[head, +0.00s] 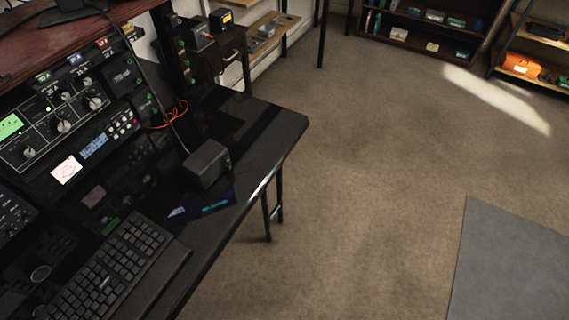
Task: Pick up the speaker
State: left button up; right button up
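A small dark grey box (207,164), which looks like the speaker, stands on the black desk (262,128) near its right edge. A dark flat item with blue lettering (205,206) lies just in front of it. Nothing covers the box from this side. Neither of my grippers is in the head view.
A black keyboard (112,265) lies on the desk's near part. Radio units with knobs and lit screens (62,120) stand at the left, with a red cable (168,113) and a dark cable near the box. Open carpet (365,190) and a grey mat (515,265) lie to the right.

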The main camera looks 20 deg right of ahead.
aim_at(204, 166)
jog(key=z, duration=1.25)
jog(key=i, duration=1.8)
jog(key=u, duration=2.3)
